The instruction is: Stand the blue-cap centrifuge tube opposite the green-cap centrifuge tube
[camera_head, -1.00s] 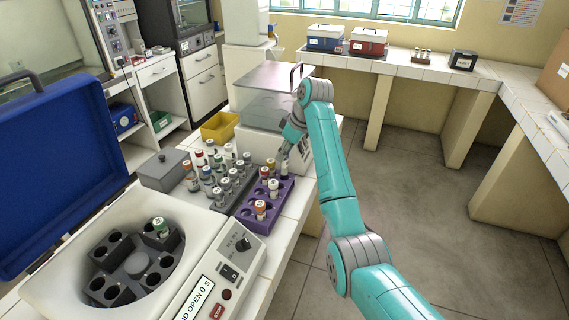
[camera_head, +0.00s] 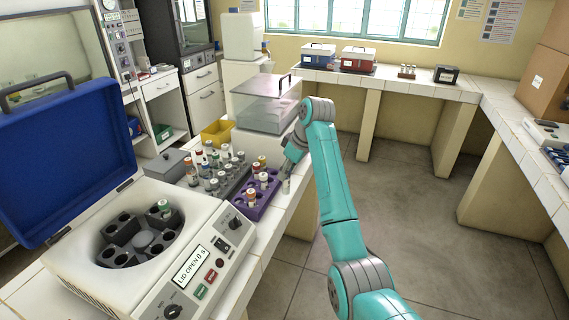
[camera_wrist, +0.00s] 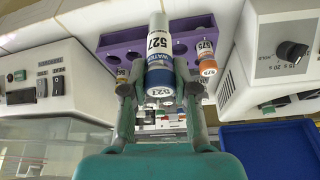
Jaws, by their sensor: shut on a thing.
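The green-cap centrifuge tube (camera_head: 164,206) stands in a back slot of the dark rotor (camera_head: 143,238) inside the open centrifuge (camera_head: 75,259). Other rotor slots look empty. My gripper (camera_head: 287,172) is shut on a tube with a pale body (camera_head: 286,187), held just right of the purple rack (camera_head: 240,210). In the wrist view, the held tube (camera_wrist: 159,48) has a label reading 527 WATER and a blue cap with a white top, between the fingers of my gripper (camera_wrist: 160,88). The tube's far end overlaps the purple rack (camera_wrist: 112,52) in that view.
Several capped tubes stand in the grey rack (camera_head: 224,190) beside the purple one. The blue centrifuge lid (camera_head: 65,150) stands open at left. A clear-lidded box (camera_head: 268,108) stands behind my gripper. Floor right of the bench is clear.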

